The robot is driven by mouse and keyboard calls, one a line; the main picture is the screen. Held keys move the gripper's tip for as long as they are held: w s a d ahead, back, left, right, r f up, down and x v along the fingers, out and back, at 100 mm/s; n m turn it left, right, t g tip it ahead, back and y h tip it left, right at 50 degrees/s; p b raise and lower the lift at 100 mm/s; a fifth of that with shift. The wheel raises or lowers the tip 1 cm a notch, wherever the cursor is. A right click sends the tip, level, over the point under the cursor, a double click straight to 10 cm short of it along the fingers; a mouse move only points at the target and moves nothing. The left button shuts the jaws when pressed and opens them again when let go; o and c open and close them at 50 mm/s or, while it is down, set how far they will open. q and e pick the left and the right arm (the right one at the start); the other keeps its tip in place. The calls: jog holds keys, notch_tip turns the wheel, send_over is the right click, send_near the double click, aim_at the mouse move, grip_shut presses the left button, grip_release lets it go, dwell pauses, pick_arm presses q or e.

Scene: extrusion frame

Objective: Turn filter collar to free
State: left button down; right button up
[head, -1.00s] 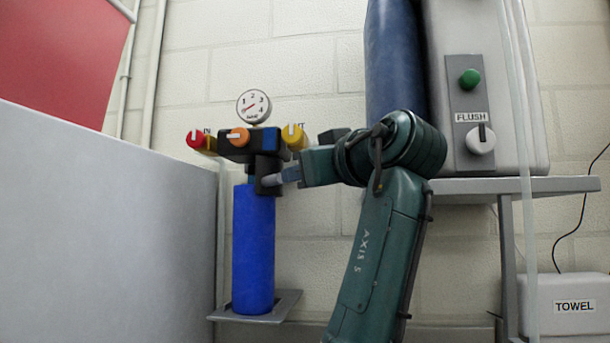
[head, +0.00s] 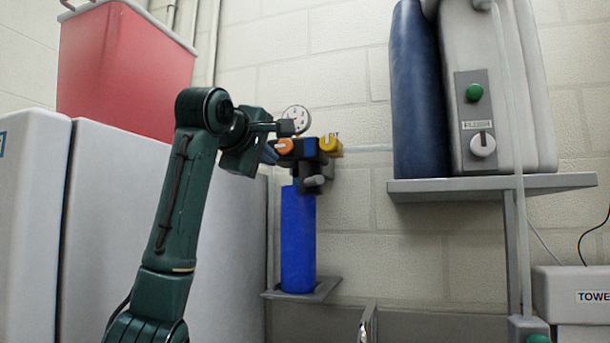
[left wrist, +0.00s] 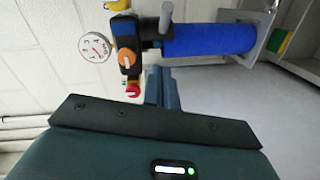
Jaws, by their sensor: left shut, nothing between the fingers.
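The blue filter (head: 298,240) stands upright under a dark valve head. The dark collar (head: 303,170) sits at its top, with a grey handle (head: 315,181) sticking out to the right. In the left wrist view the filter (left wrist: 208,40) lies sideways, and the collar's handle (left wrist: 166,18) points up the picture. My left gripper (head: 268,153) is beside the valve head's left end, shut and empty. Its blue-grey fingers (left wrist: 162,82) also show in the left wrist view, below the valve head and apart from the handle. My right gripper is not in view.
An orange knob (head: 284,146), a yellow knob (head: 330,144) and a round gauge (head: 297,119) are on the valve head. A red knob (left wrist: 133,89) shows close to my fingers. A shelf (head: 490,184) holds a FLUSH unit (head: 482,110) at right. White cabinets (head: 120,220) stand at left.

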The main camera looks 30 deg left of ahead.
pick_arm(q)
jog(key=s+h, duration=0.1)
jog(key=s, duration=0.1)
jog(key=p, duration=0.4)
send_near(309, 180)
jog(key=w+a, duration=0.3)
jog(key=a, duration=0.1)
jog(key=shift+w+d+f+p, duration=0.15)
jog(key=shift+w+d+p, duration=0.2)
jog(key=shift+w+d, duration=0.25)
jog(key=shift+w+d+f+p, duration=0.15)
jog(key=shift+w+d+p, duration=0.2)
jog(key=shift+w+d, duration=0.2)
jog(key=shift+w+d+f, duration=0.15)
jog(key=shift+w+d, duration=0.1)
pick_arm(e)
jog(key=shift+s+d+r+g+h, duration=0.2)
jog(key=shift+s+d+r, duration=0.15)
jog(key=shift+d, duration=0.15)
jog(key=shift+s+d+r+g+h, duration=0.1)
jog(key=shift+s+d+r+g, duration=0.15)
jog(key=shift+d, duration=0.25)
pick_arm(q)
jog(key=shift+d, duration=0.1)
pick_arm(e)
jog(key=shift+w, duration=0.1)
